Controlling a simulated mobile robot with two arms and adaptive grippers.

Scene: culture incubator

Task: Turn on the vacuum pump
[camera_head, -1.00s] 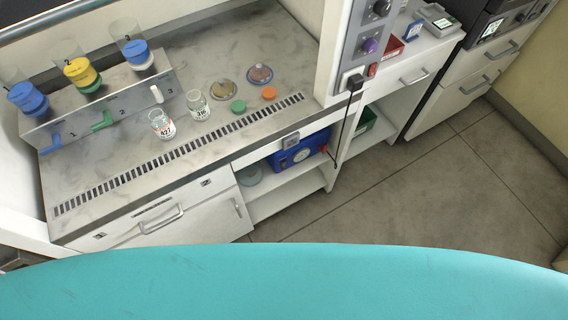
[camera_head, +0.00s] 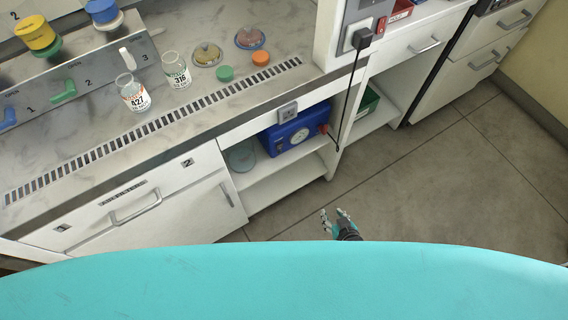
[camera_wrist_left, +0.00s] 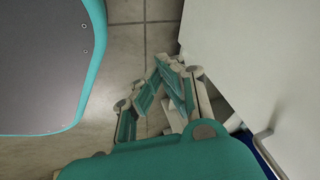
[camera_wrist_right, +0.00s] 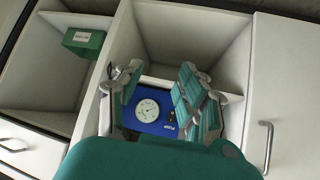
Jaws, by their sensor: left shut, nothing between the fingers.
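The vacuum pump (camera_head: 290,136) is a blue box with a round white gauge on its front. It stands on the upper shelf of the open cabinet under the bench, with a red part at its right side. It also shows in the right wrist view (camera_wrist_right: 168,102), beyond my fingers and partly hidden by them. My right gripper (camera_head: 334,220) is open and empty, below and in front of the pump, apart from it. Its spread fingers show in the right wrist view (camera_wrist_right: 160,82). My left gripper (camera_wrist_left: 164,70) is shut and empty beside a white cabinet, outside the head view.
A socket (camera_head: 288,112) sits on the bench edge above the pump. A black plug (camera_head: 362,39) with a hanging cord is at the right post. A green box (camera_wrist_right: 84,42) stands in the neighbouring compartment. Glass bottles stand on the bench. The floor in front is clear.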

